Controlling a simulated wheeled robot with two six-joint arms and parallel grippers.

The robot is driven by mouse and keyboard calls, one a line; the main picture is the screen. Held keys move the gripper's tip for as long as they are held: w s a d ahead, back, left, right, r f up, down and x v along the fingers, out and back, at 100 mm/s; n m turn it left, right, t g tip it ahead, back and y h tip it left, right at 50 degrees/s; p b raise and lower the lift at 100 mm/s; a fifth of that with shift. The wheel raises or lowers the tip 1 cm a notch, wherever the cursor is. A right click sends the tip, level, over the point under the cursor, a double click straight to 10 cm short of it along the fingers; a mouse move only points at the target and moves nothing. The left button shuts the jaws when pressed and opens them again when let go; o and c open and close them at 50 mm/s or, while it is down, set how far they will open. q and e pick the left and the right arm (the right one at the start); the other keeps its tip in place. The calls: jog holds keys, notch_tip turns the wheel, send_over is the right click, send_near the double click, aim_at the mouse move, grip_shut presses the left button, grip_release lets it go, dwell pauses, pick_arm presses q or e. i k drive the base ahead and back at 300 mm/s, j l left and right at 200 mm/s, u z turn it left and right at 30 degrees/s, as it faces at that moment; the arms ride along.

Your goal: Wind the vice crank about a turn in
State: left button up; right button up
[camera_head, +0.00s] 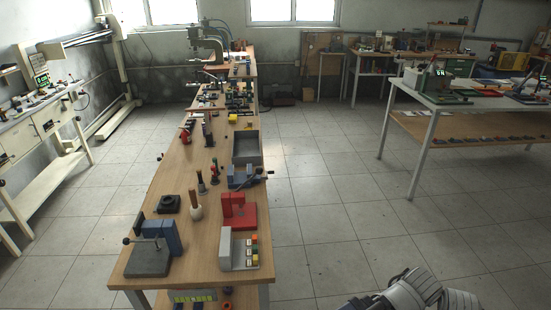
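A small blue-grey vice (240,177) sits near the right edge of the long wooden bench, about halfway along its near part. A thin crank (268,173) seems to stick out from its right side, past the bench edge; it is too small to tell its exact angle. Nothing touches the vice or crank. Part of my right arm shows at the bottom right, well apart from the bench; its fingertips cannot be made out. My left arm and gripper are outside the picture.
On the wooden bench (165,190), a grey bin (247,148) stands behind the vice and a red fixture (238,211) in front. A blue and grey device (152,256) and a button box (239,249) stand nearer. The tiled floor (335,190) right of the bench is clear.

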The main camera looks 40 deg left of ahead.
aim_at(263, 178)
jog(key=i+l+u, duration=0.15)
jog(key=u, duration=0.3)
jog(key=i+l+u, duration=0.2)
jog(key=u, duration=0.25)
jog(key=i+l+u, duration=0.2)
jog(key=u, duration=0.3)
jog(key=i+l+u, duration=0.1)
jog(key=l+u, duration=0.35)
jog(key=i+l+u, duration=0.2)
jog(key=k+l, duration=0.05)
jog(key=k, duration=0.05)
